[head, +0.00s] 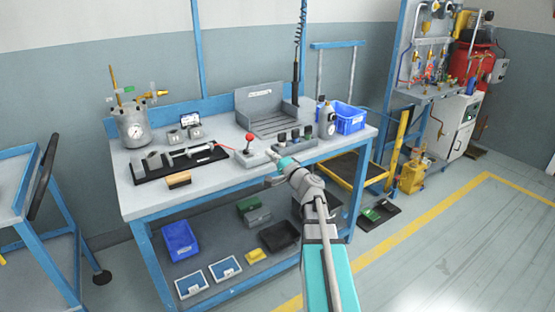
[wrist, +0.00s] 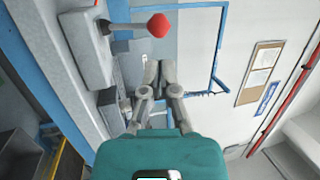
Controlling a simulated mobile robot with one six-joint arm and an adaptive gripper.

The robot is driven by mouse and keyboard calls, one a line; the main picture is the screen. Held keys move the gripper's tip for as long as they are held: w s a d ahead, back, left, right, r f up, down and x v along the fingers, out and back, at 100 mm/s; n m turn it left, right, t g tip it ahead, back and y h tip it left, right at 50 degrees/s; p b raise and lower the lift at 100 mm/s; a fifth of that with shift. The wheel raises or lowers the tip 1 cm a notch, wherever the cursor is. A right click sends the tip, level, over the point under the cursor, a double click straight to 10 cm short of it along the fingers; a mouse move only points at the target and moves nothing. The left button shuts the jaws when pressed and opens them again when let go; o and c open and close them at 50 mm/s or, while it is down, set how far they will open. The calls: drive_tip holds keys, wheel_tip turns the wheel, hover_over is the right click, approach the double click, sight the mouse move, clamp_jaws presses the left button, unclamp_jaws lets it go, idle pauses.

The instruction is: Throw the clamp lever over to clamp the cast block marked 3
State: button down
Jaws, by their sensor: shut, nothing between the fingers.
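The clamp lever shows in the head view as a red ball knob (head: 249,137) on a short stalk, standing up from a grey base (head: 250,155) on the bench. In the wrist view, which is turned sideways, the red knob (wrist: 158,25) sits at the end of its rod, out from the grey base (wrist: 85,50). My gripper (head: 270,153) is just right of the lever base, above the bench. Its fingers (wrist: 158,68) are shut and empty, apart from the knob. I cannot read a 3 on any block; the clamped area is partly hidden.
The bench (head: 150,200) also holds a black fixture board (head: 180,165), a wooden-backed brush (head: 178,180), a pressure pot (head: 133,128), a grey backed tray (head: 265,112), a spray bottle (head: 327,122) and a blue bin (head: 347,118). The front edge left of my arm is clear.

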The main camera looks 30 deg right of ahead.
sight(253, 138)
drive_tip(key=p+x, duration=0.1)
drive_tip(key=x, duration=0.6)
drive_tip(key=shift+w+d+r+p, duration=0.15)
drive_tip(key=shift+r+p, duration=0.1)
drive_tip(key=shift+p, duration=0.35)
drive_tip(key=shift+g, duration=0.3)
